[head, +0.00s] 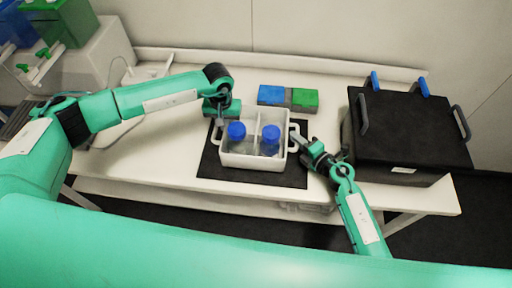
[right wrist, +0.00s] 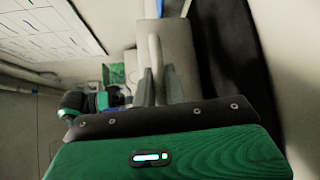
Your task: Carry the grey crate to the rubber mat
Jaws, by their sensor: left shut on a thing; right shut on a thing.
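The grey crate (head: 252,162) is pale, has a loop handle at each end and holds two blue-capped bottles (head: 236,131) (head: 270,134). It is upright over the middle of the black rubber mat (head: 292,179); I cannot tell whether it rests on it or hangs just above. My left gripper (head: 218,118) is shut on the crate's left handle. My right gripper (head: 304,147) is shut on the right handle; in the right wrist view its fingers (right wrist: 158,88) close around the handle, in front of the crate's wall (right wrist: 182,45).
A blue block (head: 271,95) and a green block (head: 305,99) lie behind the mat. A large black box (head: 405,125) with handles stands close on the right of the white bench (head: 150,165). Green and blue bins (head: 68,18) are at the far left. The bench left of the mat is clear.

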